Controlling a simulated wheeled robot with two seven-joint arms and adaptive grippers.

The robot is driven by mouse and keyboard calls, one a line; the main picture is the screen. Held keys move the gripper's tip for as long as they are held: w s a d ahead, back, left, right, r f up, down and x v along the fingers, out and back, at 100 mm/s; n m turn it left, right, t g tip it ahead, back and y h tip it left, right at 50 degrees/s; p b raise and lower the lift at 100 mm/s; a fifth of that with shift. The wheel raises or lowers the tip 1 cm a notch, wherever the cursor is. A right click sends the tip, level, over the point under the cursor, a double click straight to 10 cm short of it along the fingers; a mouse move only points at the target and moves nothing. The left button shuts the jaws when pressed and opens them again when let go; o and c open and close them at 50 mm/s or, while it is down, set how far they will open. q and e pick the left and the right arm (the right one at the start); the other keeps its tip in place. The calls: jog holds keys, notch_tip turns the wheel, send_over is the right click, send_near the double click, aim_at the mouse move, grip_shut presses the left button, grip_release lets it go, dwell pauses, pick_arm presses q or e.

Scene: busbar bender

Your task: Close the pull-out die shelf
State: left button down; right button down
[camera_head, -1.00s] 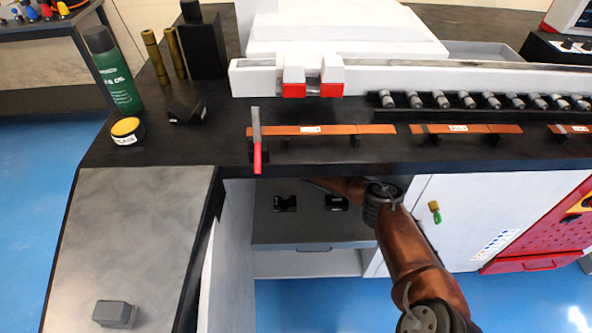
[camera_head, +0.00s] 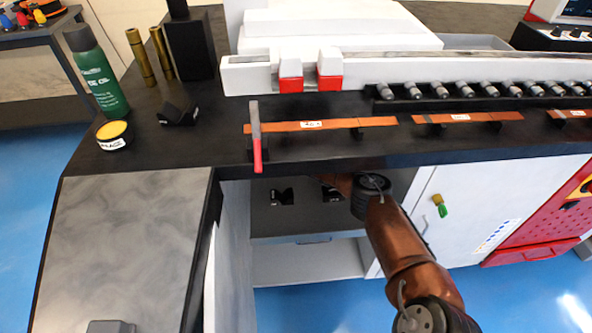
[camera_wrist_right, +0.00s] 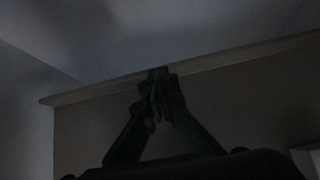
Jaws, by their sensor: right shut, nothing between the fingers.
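The pull-out die shelf (camera_head: 290,226) is a grey shelf inside the open cabinet under the black counter, with a small handle at its front edge. Two black dies (camera_head: 282,197) (camera_head: 331,194) sit on it. My right arm reaches into the cabinet from the lower right; its gripper is hidden under the counter edge in the head view. In the right wrist view my right gripper (camera_wrist_right: 157,80) is shut and empty, its fingertips at or near a pale edge (camera_wrist_right: 210,68). The dark picture does not show whether they touch. My left gripper is not in view.
An open cabinet door (camera_head: 231,255) stands left of the shelf, and a white closed door (camera_head: 460,215) stands to the right. The black counter (camera_head: 350,165) overhangs the opening. A red-handled tool (camera_head: 257,150) and copper bars (camera_head: 320,125) lie on the counter.

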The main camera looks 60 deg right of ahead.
jog(key=shift+d+r, duration=0.1)
jog(key=shift+d+r, duration=0.1)
jog(key=shift+r, duration=0.4)
notch_tip(320, 180, up, 9)
jog(key=shift+a+f, duration=0.1)
jog(key=shift+a, duration=0.1)
